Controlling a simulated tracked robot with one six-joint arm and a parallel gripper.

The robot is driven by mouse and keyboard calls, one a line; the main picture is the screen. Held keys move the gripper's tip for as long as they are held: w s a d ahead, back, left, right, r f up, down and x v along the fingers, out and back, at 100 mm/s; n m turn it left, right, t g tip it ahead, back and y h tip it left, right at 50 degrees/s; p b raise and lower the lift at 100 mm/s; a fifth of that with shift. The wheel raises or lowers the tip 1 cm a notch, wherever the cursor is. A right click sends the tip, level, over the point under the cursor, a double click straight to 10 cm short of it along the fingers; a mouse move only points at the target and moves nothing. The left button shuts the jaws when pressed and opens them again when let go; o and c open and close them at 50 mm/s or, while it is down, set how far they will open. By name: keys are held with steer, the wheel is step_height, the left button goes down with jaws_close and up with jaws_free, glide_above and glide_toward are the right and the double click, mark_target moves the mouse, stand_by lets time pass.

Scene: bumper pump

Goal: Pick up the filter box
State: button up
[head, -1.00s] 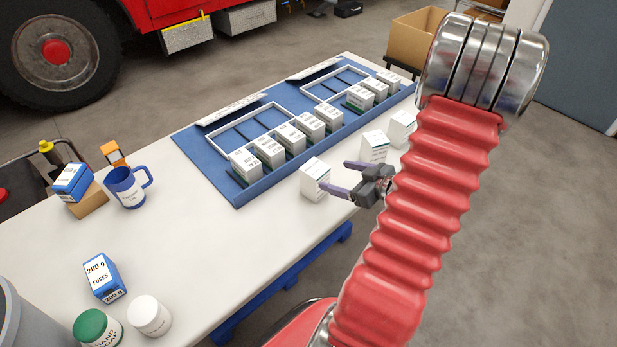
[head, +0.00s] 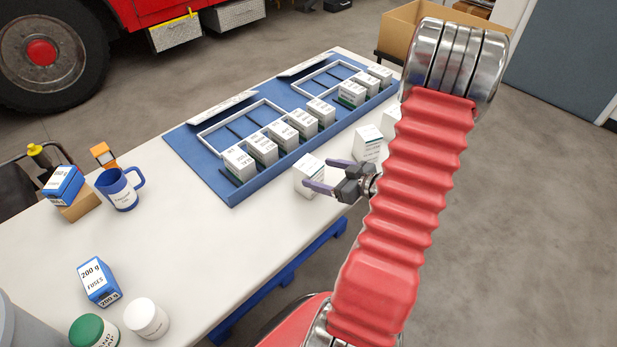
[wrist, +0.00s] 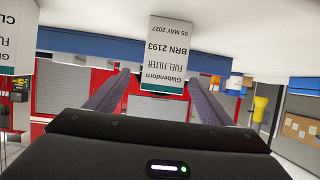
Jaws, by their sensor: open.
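A white filter box (head: 304,180) stands on the white table in front of the blue rack. In the wrist view the filter box (wrist: 158,62) appears upside down, its label reading Glubendorn fuel filter BRN 2193. My gripper (head: 316,174) is open at the box, coming from the right, with one finger on either side of it. In the wrist view my gripper (wrist: 158,79) has its fingertips flanking the label face. A gap seems to remain; contact cannot be told.
The blue rack (head: 212,178) holds several similar boxes behind. Two more white boxes, one of them here (head: 367,146), stand to the right, near my arm. A blue mug (head: 120,190), a fuses box (head: 100,283) and white jar (head: 147,320) are on the left. The table's front edge is close.

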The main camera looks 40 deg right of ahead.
mark_target(300, 168)
steer(key=shift+x, duration=2.05)
steer(key=shift+w+a, duration=0.1)
steer(key=shift+x, duration=2.5)
steer(key=shift+a, duration=0.15)
steer(key=shift+c, duration=0.3)
steer(key=c, duration=1.3)
steer(key=shift+c, duration=0.6)
steer(key=shift+r, duration=0.1)
